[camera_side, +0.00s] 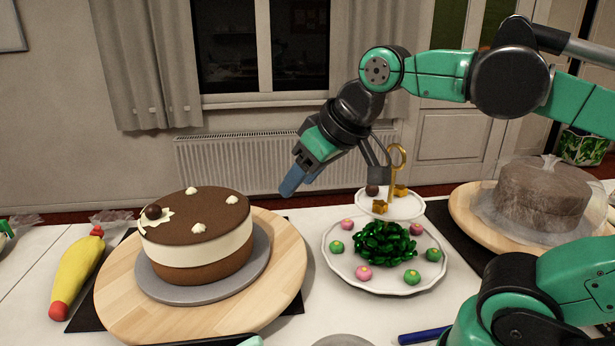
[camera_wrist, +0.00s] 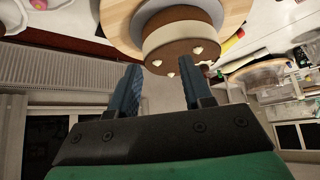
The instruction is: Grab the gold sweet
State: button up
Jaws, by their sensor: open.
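A gold sweet (camera_side: 380,207) sits on the small upper plate (camera_side: 408,208) of a tiered stand, at its front edge. Another gold piece (camera_side: 401,190) is on the same plate, beside the gold ring handle (camera_side: 397,158). A dark brown ball (camera_side: 372,191) lies near them. My gripper (camera_side: 290,186) is open and empty, in the air left of and slightly above the stand, pointing down and left towards the chocolate cake. In the wrist view my gripper's (camera_wrist: 160,78) two blue fingers are apart, with nothing between them. No gold sweet shows in that view.
The lower plate (camera_side: 338,267) holds green leaf-like sweets with pink and green balls around them. A chocolate and cream cake (camera_side: 196,250) stands on a wooden turntable (camera_side: 120,300) at left; the cake also shows in the wrist view (camera_wrist: 180,40). A covered brown cake (camera_side: 542,195) is at right. A piping bag (camera_side: 77,272) lies far left.

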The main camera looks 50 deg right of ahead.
notch_tip(320, 180, up, 6)
jog(key=m+g, duration=0.7)
jog(key=m, duration=1.2)
send_over(401, 187)
notch_tip(401, 187, down, 10)
jog(key=shift+r, duration=0.15)
jog(key=shift+f, duration=3.25)
grip_shut()
